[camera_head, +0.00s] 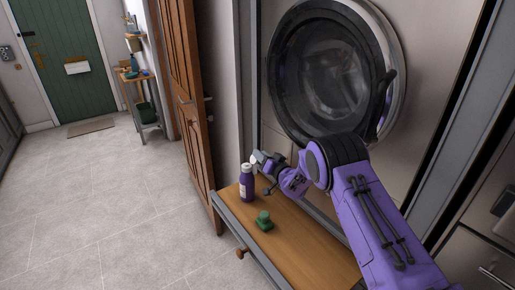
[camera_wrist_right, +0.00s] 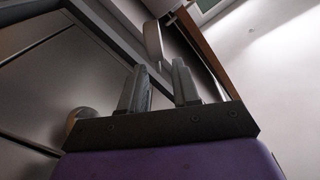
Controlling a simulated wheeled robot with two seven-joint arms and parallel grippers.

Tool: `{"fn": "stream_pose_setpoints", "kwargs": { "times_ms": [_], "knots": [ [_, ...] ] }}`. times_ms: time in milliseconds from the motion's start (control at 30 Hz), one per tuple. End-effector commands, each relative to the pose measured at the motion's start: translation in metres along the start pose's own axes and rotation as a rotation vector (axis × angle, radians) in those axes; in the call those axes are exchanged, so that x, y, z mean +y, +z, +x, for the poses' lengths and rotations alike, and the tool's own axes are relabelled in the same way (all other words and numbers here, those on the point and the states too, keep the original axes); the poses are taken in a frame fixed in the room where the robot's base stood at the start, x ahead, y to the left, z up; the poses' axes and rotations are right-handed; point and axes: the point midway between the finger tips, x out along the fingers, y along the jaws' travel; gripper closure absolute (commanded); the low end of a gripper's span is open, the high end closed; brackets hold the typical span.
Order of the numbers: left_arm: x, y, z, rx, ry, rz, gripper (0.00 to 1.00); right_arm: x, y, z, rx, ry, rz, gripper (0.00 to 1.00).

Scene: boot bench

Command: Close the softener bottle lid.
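The softener bottle (camera_head: 246,187) is purple with a white top and stands upright at the far left end of the wooden bench. My right gripper (camera_head: 258,163) is at the height of its top, just to the right, and partly covers the lid area. In the right wrist view my right gripper (camera_wrist_right: 161,82) has its two fingers apart with nothing between them. A pale flat oval piece (camera_wrist_right: 153,42), probably the bottle's lid, stands just beyond the fingertips; contact cannot be told. My left gripper is not in view.
A small green object (camera_head: 264,222) sits on the bench (camera_head: 300,250) in front of the bottle. The washing machine's round door (camera_head: 336,75) is behind my right arm. A wooden door (camera_head: 184,85) is at the left. The tiled floor is clear.

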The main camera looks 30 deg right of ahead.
Motion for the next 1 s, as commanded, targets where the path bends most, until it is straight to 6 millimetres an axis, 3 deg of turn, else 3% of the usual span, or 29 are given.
{"fn": "stream_pose_setpoints", "kwargs": {
  "times_ms": [200,567,600,700,1000],
  "knots": [
    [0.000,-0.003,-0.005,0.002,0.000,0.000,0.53,0.002,-0.001,0.032,0.001,0.002,-0.002,0.69],
    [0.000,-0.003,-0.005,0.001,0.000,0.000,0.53,0.003,-0.002,0.041,0.003,0.003,0.000,0.69],
    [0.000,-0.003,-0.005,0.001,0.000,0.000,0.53,0.003,-0.002,0.041,0.003,0.003,0.000,0.72],
    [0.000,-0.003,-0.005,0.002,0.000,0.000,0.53,0.003,-0.002,0.040,0.003,0.004,0.000,1.00],
    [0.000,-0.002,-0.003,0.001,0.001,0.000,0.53,0.003,-0.002,0.040,0.003,0.004,-0.022,1.00]
  ]
}}
